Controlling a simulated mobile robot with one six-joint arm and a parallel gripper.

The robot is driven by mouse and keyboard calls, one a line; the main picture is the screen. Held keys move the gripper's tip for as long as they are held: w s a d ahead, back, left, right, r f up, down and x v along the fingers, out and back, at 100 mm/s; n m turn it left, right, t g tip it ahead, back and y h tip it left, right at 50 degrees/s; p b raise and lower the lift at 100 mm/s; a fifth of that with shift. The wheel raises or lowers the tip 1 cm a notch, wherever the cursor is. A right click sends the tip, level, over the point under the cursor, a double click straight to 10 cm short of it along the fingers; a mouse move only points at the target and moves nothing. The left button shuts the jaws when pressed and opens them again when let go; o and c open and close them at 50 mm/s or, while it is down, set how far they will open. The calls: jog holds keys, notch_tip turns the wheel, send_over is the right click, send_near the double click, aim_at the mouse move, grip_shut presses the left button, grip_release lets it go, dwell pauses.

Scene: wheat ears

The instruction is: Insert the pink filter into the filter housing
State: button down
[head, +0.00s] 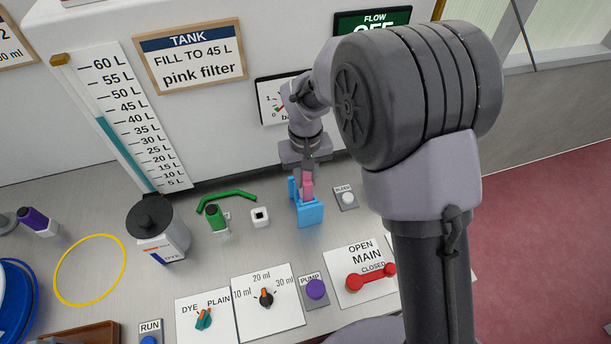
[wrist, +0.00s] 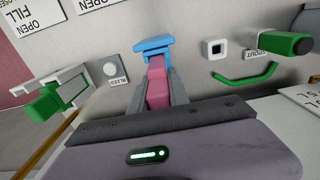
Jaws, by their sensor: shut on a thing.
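My gripper (head: 306,172) is shut on the pink filter (head: 308,187), a small pink block. The filter is at the blue filter housing (head: 309,214) on the grey worktop, with blue showing to its left and in front of it. In the wrist view the pink filter (wrist: 157,86) sits between my two grey fingers (wrist: 158,92), and the blue housing (wrist: 153,46) lies just beyond its far end. The filter's lower end is hidden, so I cannot tell how deep it is in the housing.
The bleed button (head: 347,197) is just right of the housing. A white block with a dark square hole (head: 260,216), a green-capped item (head: 216,219) and a green curved handle (head: 228,195) stand left. The red main valve lever (head: 371,278) and purple pump button (head: 316,289) are in front.

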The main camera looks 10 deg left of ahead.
jog(key=shift+f+b, duration=1.65)
jog(key=shift+f, duration=0.65)
jog(key=c, duration=1.2)
grip_release()
jog(key=shift+o, duration=0.2)
notch_tip(320, 180, up, 18)
jog(key=p, duration=0.4)
jog(key=shift+f+p, duration=0.2)
jog(key=shift+p, duration=0.2)
jog(key=s+d+r+m+t+y+b, duration=0.25)
jog(key=s+d+m+b, duration=0.25)
jog(key=s+d+b, duration=0.55)
jog(key=s+d+f+m+t+b, duration=0.3)
jog(key=s+d+f, duration=0.3)
jog(key=s, duration=0.3)
jog(key=shift+s+d+m, duration=0.2)
jog(key=shift+d+m, duration=0.6)
